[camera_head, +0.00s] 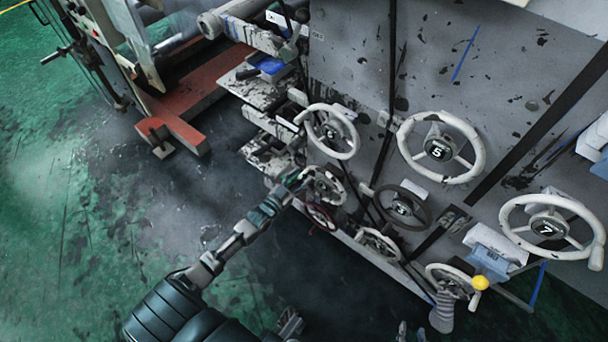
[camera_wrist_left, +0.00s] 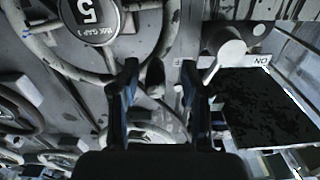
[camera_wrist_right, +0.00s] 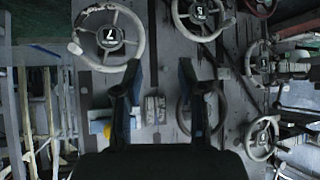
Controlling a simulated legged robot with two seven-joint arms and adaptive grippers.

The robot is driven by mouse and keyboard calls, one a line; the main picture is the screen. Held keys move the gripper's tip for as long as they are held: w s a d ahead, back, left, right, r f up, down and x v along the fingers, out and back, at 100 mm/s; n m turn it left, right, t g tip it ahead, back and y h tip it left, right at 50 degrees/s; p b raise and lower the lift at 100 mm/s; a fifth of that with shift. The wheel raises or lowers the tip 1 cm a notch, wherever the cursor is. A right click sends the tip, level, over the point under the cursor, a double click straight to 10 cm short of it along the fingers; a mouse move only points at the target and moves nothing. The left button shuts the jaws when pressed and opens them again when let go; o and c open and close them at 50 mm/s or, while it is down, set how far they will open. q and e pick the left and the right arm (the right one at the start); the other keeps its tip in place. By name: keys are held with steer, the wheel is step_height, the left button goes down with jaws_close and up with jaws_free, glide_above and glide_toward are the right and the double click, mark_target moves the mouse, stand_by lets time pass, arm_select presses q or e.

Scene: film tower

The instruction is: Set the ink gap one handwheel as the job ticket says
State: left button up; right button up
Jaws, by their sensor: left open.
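The ink gap one handwheel (camera_wrist_left: 88,22) is pale grey with a black hub reading 5 and, upside down, "INK GAP 1". In the head view this wheel (camera_head: 336,188) is partly hidden by my left gripper (camera_head: 299,181). In the left wrist view my left gripper (camera_wrist_left: 160,68) is open. Its fingers lie beside the wheel's rim. A small grey, dark-ended piece shows between the fingers; I cannot tell whether they touch it. My right gripper (camera_wrist_right: 160,70) is open and empty, pointing at the panel. I cannot make out a readable job ticket.
Other handwheels crowd the panel: a large pale one (camera_head: 438,149), one marked 7 (camera_head: 550,228), a dark one (camera_head: 402,208) and an upper left one (camera_head: 332,132). A yellow ball knob (camera_head: 480,283) sticks out at lower right. Open green floor (camera_head: 60,220) lies left.

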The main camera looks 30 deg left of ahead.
arm_select(q)
steer(key=shift+w+d+r, duration=0.1)
steer(key=shift+w+d, duration=0.15)
steer(key=shift+w, duration=0.2)
steer(key=shift+w+d+r, duration=0.1)
steer(key=shift+w+d, duration=0.15)
steer(key=shift+w, duration=0.2)
steer(key=shift+a, duration=0.15)
steer(key=shift+c, duration=0.7)
steer(key=shift+a+f, duration=0.15)
steer(key=shift+a, duration=0.1)
jaws_close()
steer(key=shift+d, duration=0.1)
arm_select(e)
steer(key=shift+w+a+r+t, duration=0.2)
steer(key=shift+w+r+t, duration=0.2)
steer(key=shift+w+t, duration=0.15)
steer(key=shift+d, duration=0.1)
